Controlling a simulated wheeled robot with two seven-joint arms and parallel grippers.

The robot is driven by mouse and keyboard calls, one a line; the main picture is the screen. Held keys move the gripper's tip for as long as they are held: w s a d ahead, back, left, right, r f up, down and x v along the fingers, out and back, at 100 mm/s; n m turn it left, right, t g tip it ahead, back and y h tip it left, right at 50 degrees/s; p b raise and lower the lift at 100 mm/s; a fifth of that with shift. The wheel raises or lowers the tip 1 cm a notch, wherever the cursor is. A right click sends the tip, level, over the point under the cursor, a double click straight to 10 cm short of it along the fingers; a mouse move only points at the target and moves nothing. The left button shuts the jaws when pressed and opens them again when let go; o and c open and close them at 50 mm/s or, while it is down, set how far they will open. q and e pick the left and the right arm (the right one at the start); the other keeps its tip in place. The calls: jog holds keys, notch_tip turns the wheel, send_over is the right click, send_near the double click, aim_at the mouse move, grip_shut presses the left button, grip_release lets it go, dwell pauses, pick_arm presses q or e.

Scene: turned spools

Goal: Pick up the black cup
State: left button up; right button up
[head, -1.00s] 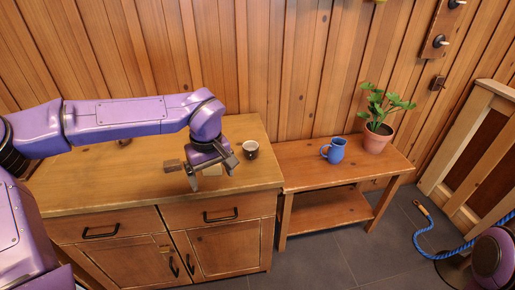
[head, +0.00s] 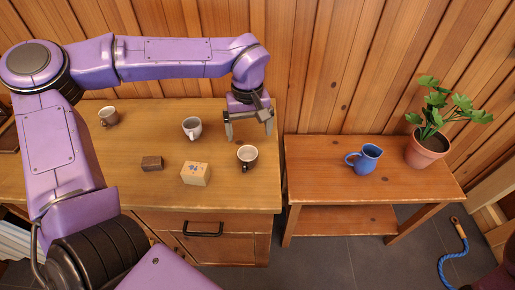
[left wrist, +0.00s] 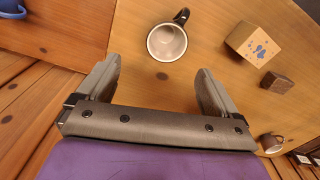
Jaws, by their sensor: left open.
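The black cup (head: 247,158) stands upright on the wooden cabinet top, near its right edge. It has a pale inside, and its dark handle points toward the front. My left gripper (head: 249,133) is open and empty, just behind the cup in the head view, fingers pointing down. In the left wrist view the cup (left wrist: 167,43) shows beyond the fingertips, roughly between their lines, with its handle to the upper right. The left gripper (left wrist: 158,70) shows there with its fingers apart and not touching the cup. My right gripper is out of view.
A wooden block with blue marks (head: 195,174) and a small dark block (head: 152,163) lie left of the cup. A blue jug (head: 366,158) and a potted plant (head: 427,148) stand on the side table (head: 310,170).

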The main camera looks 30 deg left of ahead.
aim_at(248, 155)
pick_arm(q)
jog(key=f, duration=0.1)
jog(key=s+f, duration=0.2)
jog(key=shift+f, duration=0.25)
jog(key=f, duration=0.4)
jog(key=shift+w+d+f, duration=0.25)
jog(key=shift+w+f, duration=0.05)
jog(key=shift+f, duration=0.1)
jog(key=shift+s+f, duration=0.15)
jog(key=shift+f, duration=0.2)
jog(key=c, duration=1.1)
